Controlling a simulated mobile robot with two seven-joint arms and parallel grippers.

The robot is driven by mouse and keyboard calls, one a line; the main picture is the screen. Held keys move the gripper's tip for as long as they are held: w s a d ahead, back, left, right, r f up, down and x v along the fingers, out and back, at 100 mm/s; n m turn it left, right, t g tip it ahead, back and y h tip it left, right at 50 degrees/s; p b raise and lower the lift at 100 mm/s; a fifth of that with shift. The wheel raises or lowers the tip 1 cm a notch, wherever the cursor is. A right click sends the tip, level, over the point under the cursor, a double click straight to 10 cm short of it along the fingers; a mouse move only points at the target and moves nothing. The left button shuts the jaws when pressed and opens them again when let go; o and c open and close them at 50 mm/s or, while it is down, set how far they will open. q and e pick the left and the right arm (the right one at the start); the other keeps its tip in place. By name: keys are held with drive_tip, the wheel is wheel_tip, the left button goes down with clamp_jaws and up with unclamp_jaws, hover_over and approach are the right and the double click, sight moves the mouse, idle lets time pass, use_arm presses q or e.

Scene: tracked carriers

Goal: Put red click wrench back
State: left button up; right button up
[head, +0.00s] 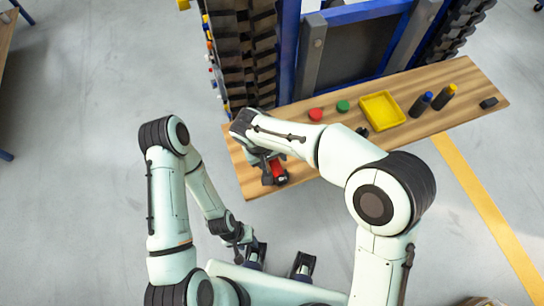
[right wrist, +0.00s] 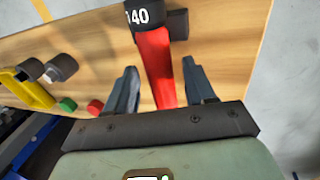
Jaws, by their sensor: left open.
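The red click wrench (right wrist: 156,60) lies on or just above the wooden bench; I cannot tell which. It has a red handle and a black end marked 140. In the head view its red part (head: 278,168) shows near the bench's left end, partly hidden by my right gripper (head: 272,171). In the right wrist view the red handle runs between the two fingers of my right gripper (right wrist: 161,85), with a gap on each side. My left gripper (head: 280,259) is open and empty, low in the head view, away from the bench.
A tall blue-framed rack (head: 290,45) stands behind. Grey floor is clear at left.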

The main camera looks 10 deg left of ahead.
use_arm(q)
drive_tip(key=shift+w+r+p, duration=0.25)
drive_tip(key=shift+r+p, duration=0.3)
drive_tip(key=shift+r, duration=0.05)
use_arm(e)
drive_tip(key=v, duration=1.2)
